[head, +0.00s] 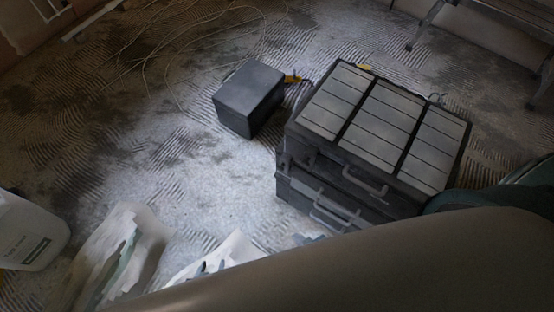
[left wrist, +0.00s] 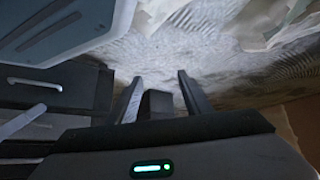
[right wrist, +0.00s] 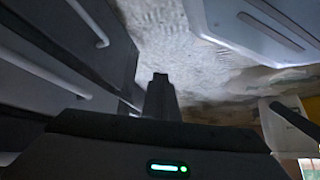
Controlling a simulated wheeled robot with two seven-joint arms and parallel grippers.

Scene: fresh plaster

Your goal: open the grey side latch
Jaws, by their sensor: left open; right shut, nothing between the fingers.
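A black stacked toolbox (head: 285,183) with grey lid panels stands on the floor at the right of the head view. Grey bar-like handles (head: 364,182) show on its front; I cannot tell which grey part is the side latch. In the left wrist view, the dark toolbox front (left wrist: 75,82) is at the left with pale grey bars. My left gripper (left wrist: 160,85) is open, with floor beyond its fingers. My right gripper (right wrist: 160,78) is shut and empty, beside the toolbox (right wrist: 112,60) and its grey bars (right wrist: 88,22). Neither gripper shows in the head view.
A dark box (head: 248,98) stands left of the toolbox. A white container (head: 30,232) and crumpled sheets (head: 125,250) lie at the lower left. Loose cable (head: 150,70) and metal legs (head: 425,25) are at the back. My arm hides the foreground.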

